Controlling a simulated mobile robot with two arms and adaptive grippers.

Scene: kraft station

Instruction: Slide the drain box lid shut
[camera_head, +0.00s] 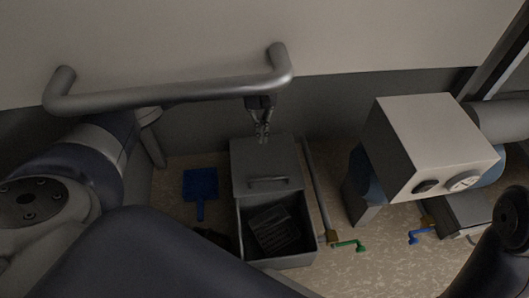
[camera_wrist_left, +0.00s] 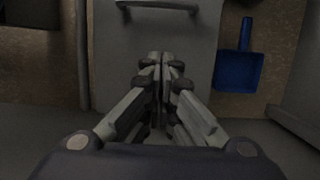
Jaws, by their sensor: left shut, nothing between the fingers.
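The grey drain box (camera_head: 280,262) stands on the floor in the middle of the head view. Its lid (camera_head: 262,160) covers the far part, and the near part is open, with a dark slotted basket (camera_head: 273,229) inside. The lid has a bar handle (camera_head: 267,181) near its front edge; the handle also shows at the top of the left wrist view (camera_wrist_left: 158,6). My left gripper (camera_head: 264,138) is shut and empty at the lid's far edge, behind the handle. In the left wrist view its fingers (camera_wrist_left: 161,56) point over the lid (camera_wrist_left: 120,45); I cannot tell whether they touch it. My right gripper is not in view.
A metal rail (camera_head: 170,94) runs along the wall above my left gripper. A blue dustpan (camera_head: 200,186) lies left of the box. A pipe with a green-handled valve (camera_head: 347,244) is close on the right, and a white-and-blue unit (camera_head: 425,140) stands beyond it.

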